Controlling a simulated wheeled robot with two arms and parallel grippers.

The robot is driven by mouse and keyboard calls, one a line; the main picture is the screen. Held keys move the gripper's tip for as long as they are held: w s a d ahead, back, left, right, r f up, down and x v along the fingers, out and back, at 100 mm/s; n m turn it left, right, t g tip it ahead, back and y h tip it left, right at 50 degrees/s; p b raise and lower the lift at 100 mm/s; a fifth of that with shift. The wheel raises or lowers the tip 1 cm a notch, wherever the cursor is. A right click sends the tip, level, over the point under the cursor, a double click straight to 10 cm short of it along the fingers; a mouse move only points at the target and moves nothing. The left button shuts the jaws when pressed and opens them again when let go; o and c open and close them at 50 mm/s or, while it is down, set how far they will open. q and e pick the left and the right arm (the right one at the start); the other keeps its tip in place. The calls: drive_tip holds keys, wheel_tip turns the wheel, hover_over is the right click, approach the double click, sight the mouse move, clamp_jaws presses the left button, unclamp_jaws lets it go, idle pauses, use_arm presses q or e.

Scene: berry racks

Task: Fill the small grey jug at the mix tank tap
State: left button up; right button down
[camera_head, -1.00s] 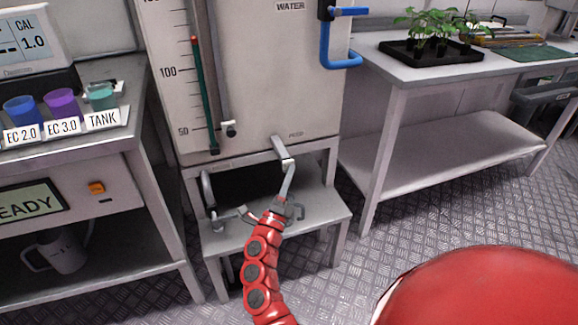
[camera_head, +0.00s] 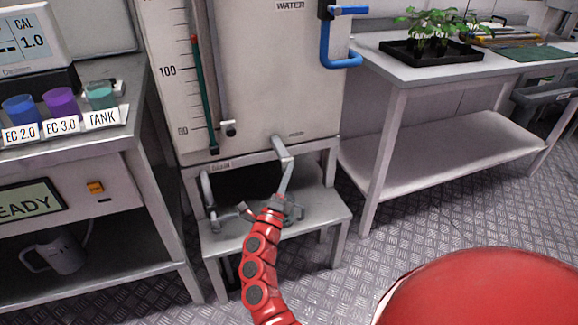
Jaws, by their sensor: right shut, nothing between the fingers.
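The mix tank (camera_head: 262,95) is a tall pale tank with a level scale, standing on a grey stand. A grey tap (camera_head: 282,158) hangs from its lower front edge and slopes down toward the step. My right gripper (camera_head: 281,203), on the red arm, is shut and empty at the tap's lower end; I cannot tell whether it touches it. A small grey jug (camera_head: 63,253) with a handle on its left stands on the lower shelf of the left bench, away from the gripper. My left gripper is not in view.
A second grey pipe (camera_head: 206,190) bends down at the stand's left. The stand's step (camera_head: 325,208) is mostly clear. The left bench carries several labelled cups (camera_head: 61,106) and a meter (camera_head: 27,40). A right table (camera_head: 400,70) holds a black plant tray (camera_head: 398,50).

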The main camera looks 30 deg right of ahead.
drive_tip(key=shift+s, duration=0.1)
idle(0.5)
drive_tip(key=shift+s+a, duration=0.25)
drive_tip(key=shift+s, duration=0.6)
drive_tip(key=s, duration=0.2)
drive_tip(key=s+a+p, duration=0.1)
drive_tip(key=s, duration=0.2)
drive_tip(key=shift+a, duration=0.1)
drive_tip(key=shift+w, duration=0.1)
